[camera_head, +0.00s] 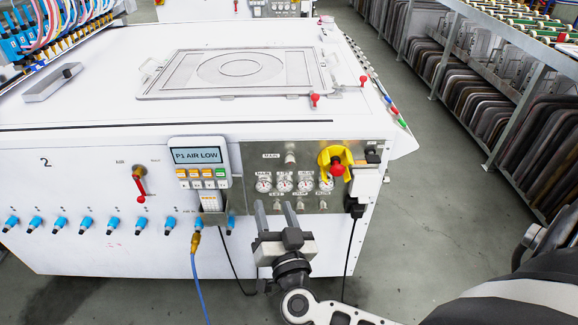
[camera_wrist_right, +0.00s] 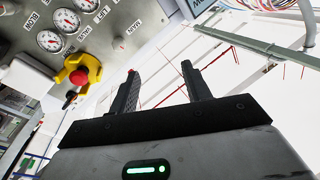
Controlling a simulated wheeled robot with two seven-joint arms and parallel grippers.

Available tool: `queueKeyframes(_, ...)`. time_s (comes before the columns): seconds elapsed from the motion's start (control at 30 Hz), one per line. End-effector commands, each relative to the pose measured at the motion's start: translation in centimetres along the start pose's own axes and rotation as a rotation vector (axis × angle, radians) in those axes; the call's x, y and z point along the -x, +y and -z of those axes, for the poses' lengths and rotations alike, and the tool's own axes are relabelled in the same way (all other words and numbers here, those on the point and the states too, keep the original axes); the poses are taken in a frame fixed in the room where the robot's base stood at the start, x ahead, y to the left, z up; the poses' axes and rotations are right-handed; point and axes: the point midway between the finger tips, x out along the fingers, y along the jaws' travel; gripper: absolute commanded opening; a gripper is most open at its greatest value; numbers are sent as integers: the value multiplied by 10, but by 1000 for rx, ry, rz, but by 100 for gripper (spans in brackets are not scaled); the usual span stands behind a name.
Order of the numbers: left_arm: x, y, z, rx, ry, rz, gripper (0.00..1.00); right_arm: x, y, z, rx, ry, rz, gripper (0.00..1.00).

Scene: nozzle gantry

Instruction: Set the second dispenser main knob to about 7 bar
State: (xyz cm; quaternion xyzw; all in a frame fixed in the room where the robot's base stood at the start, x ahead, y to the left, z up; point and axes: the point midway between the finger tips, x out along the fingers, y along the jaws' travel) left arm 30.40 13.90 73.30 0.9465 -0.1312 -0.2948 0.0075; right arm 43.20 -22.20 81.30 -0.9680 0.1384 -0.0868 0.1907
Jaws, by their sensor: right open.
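In the head view a metal control panel (camera_head: 248,160) sits on the front of the white machine. A knob (camera_head: 290,159) stands beside the word MAIN near its top. A row of small gauges (camera_head: 305,184) runs below it; the needles are too small to read. Small knobs (camera_head: 322,204) lie under the gauges, some hidden by my fingers. My right gripper (camera_head: 275,206) is open and empty, its fingers pointing up in front of the panel's lower part. Contact cannot be told. In the right wrist view the open fingers (camera_wrist_right: 163,82) hold nothing, and gauges (camera_wrist_right: 67,20) show at upper left.
A yellow piece with a red button (camera_head: 337,168) sticks out at the panel's right. A display (camera_head: 198,156) reads "P1 AIR LOW". Blue fittings (camera_head: 84,223), a red-handled lever (camera_head: 139,186) and a blue hose (camera_head: 198,275) are left. Grey floor lies right.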

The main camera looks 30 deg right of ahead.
Motion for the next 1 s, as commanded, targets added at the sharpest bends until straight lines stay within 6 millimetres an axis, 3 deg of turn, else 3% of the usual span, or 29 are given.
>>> queueKeyframes(0.13,0,1,3,6,10,-1,36,-10,38,-8,43,-5,-198,48)
queueKeyframes(0.37,-1,1,1,9,8,-2,36,-24,55,-11,64,-15,-270,48)
queueKeyframes(1.0,-6,2,-8,31,16,-12,36,-146,88,-13,61,-15,-268,48)
